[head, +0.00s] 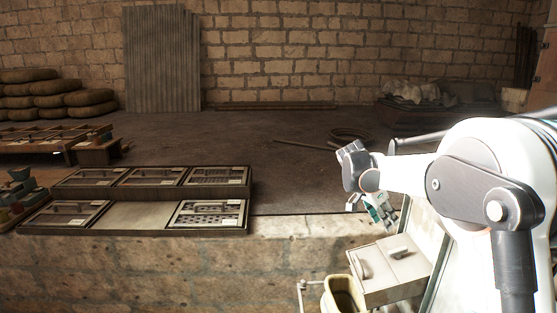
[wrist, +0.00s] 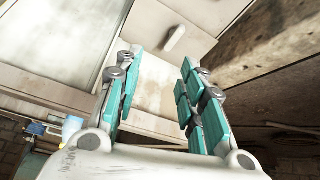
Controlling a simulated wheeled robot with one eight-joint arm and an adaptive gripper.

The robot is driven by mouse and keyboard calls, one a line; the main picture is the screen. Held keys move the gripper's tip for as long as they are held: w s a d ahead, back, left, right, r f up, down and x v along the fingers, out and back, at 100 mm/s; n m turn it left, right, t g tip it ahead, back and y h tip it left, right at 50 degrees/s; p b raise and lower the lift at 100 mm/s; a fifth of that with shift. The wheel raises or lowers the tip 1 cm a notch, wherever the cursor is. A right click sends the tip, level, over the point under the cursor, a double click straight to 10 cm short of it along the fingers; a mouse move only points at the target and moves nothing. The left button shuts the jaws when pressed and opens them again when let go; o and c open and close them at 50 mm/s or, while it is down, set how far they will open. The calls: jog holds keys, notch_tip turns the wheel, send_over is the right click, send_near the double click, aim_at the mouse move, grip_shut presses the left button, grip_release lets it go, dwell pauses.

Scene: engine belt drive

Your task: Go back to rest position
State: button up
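My gripper (head: 377,213) hangs at the end of my arm on the right side of the head view, beyond a pale drawer cabinet and past the ledge's right part. In the wrist view my gripper (wrist: 155,100) shows two teal-padded fingers spread well apart. Nothing is between them, so it is open and empty. Behind the fingers in the wrist view is a pale cabinet front with a handle (wrist: 174,38).
A pale cabinet (head: 388,268) stands below my gripper, with a yellowish bin (head: 343,295) beside it. Shallow lidded trays (head: 150,197) sit on the stone ledge (head: 280,229) at left. The ledge right of the trays is clear.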

jog(key=s+a+r+n+t+y, duration=0.1)
jog(key=s+a+r+n+y, duration=0.2)
jog(key=s, duration=0.7)
jog(key=s+a+r+n+t, duration=0.2)
jog(key=s+a+r+n, duration=0.15)
jog(key=s, duration=0.55)
jog(key=s+a+f+n+t+y, duration=0.1)
jog(key=s+a+f+n, duration=0.1)
jog(key=s, duration=0.7)
jog(key=s+a+f+n+t+y, duration=0.1)
jog(key=s+a+f+n+y, duration=0.1)
jog(key=s, duration=0.7)
jog(key=a+f+n, duration=0.1)
jog(key=a+n, duration=0.1)
jog(key=n, duration=0.1)
jog(key=shift+s+f+t, duration=0.2)
jog(key=shift+s+t, duration=0.1)
